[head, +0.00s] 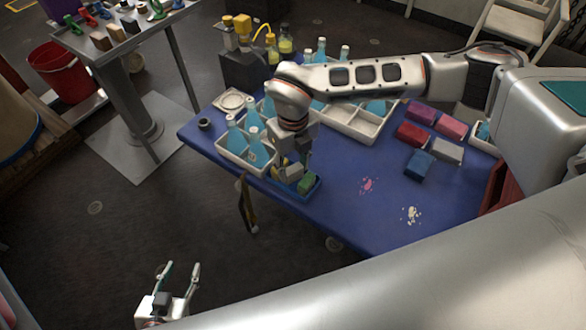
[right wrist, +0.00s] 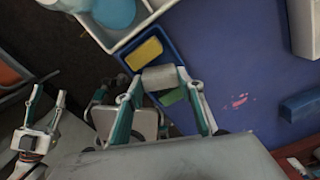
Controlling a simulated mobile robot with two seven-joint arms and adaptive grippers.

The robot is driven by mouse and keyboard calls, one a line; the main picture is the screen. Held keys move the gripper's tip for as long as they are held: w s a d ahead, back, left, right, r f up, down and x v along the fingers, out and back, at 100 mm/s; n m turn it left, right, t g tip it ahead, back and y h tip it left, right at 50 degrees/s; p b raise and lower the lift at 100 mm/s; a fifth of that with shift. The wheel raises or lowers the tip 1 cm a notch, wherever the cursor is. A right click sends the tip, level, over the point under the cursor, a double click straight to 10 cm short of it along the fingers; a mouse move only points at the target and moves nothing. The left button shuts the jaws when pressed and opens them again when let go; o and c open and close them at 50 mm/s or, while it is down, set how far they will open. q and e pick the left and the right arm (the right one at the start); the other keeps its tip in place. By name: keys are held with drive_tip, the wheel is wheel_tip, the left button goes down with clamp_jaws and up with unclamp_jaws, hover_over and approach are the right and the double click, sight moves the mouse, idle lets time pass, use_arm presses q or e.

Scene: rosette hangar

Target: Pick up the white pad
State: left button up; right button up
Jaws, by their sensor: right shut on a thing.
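The white pad (right wrist: 160,77) sits between the fingertips of my right gripper (right wrist: 163,82) in the right wrist view. It is over the small blue tray (right wrist: 184,52), beside a yellow pad (right wrist: 144,54) and partly covering a green pad (right wrist: 172,97). I cannot tell whether it still touches the tray. In the head view my right gripper (head: 292,166) points down at the tray (head: 313,192), shut on the white pad (head: 295,173), with the green pad (head: 307,184) next to it. My left gripper (head: 179,278) is open and empty, low over the floor, away from the table.
A white caddy with blue bottles (head: 232,154) stands left of the tray. Red, pink, blue and grey pads (head: 446,150) lie on the right of the blue table (head: 338,205). Two splotches mark clear tabletop near the front edge. A divided white crate (head: 365,125) stands behind.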

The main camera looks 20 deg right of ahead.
sight(293, 169)
wheel_tip(293, 169, up, 18)
drive_tip(key=shift+r, duration=0.25)
drive_tip(key=shift+o, duration=0.3)
